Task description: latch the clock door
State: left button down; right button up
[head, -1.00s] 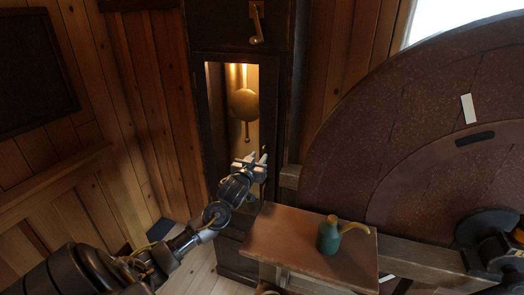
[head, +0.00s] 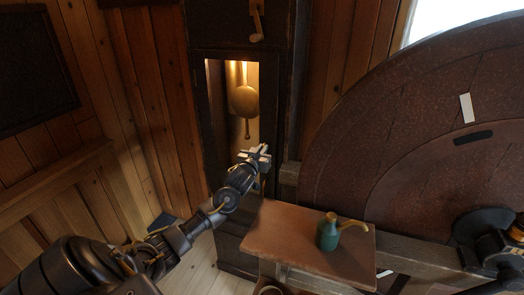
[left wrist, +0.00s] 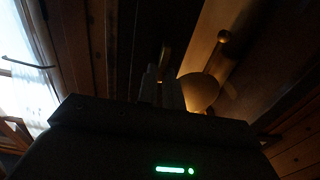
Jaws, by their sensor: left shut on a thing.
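The tall dark clock case (head: 283,90) stands in the middle of the head view, with its long door opening lit from inside. A brass pendulum (head: 244,100) hangs in that opening and also shows in the left wrist view (left wrist: 199,92). My left gripper (head: 260,150) is at the lower right side of the door opening, shut on a small part there that looks like the door latch. The fingers hide most of this part, and its exact position cannot be made out. The left wrist view is dark, with the fingers (left wrist: 162,88) near its middle. My right gripper is not in view.
A small wooden table (head: 285,235) with a green oil can (head: 328,235) stands just right of my left forearm. A large dark round stone (head: 400,130) fills the right side. A lever (head: 257,22) hangs on the upper clock case. Plank walls stand left.

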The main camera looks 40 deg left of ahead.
pick_arm(q)
jog(key=shift+n, duration=0.3)
jog(key=shift+s+a+f+n+p, duration=0.15)
jog(key=shift+n+p, duration=0.9)
jog(key=shift+n, duration=1.8)
jog(key=shift+a+f+n+p, duration=0.25)
jog(key=shift+n+p, duration=0.85)
jog(key=shift+n, duration=1.8)
jog(key=shift+s+a+f+n+p, duration=0.15)
jog(key=shift+n+p, duration=0.9)
jog(key=shift+n, duration=1.8)
jog(key=shift+w, duration=0.1)
jog(key=c, duration=1.5)
grip_release()
jog(key=shift+f, duration=0.1)
jog(key=shift+c, duration=0.2)
